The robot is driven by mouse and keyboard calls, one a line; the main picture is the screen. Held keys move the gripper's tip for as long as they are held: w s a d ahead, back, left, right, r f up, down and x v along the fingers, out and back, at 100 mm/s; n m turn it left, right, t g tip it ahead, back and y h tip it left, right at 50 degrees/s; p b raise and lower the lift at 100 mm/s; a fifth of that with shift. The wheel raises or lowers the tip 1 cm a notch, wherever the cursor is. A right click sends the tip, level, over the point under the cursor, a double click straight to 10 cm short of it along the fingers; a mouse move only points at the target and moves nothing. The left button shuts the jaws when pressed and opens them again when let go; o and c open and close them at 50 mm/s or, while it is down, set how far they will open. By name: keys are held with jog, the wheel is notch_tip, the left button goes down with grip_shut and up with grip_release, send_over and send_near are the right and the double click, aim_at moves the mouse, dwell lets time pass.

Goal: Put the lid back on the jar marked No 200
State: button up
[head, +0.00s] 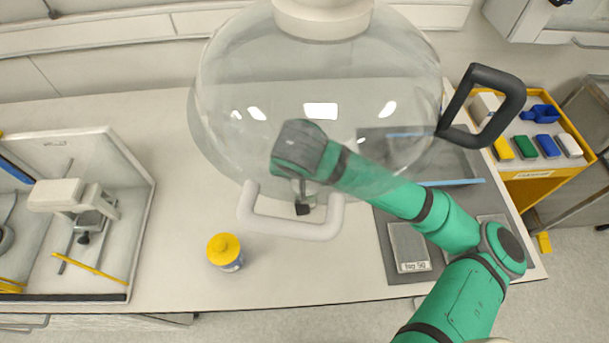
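A small jar (232,265) with a blue-and-white label stands upright on the white bench, left of my gripper. A yellow lid (223,246) covers its top; I cannot tell how firmly it sits. The label is too small to read, and no jar clearly marked No 200 shows. My gripper (303,208) points down over the bench, to the upper right of the jar and apart from it. It is seen partly through glass, and its fingers are too small to tell open from shut. No separate loose lid is clear to see.
A large clear glass vessel (235,90) with a white handle (290,228) and a black handle (510,100) fills the upper middle. A grey mat (455,200) with a plate (408,245) marked No 50 lies right. A white open-fronted box (140,170) stands left; a yellow tray (570,125) is far right.

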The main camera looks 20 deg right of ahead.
jog(key=o, duration=1.6)
jog(key=shift+s+r, duration=0.1)
jog(key=shift+r, duration=3.4)
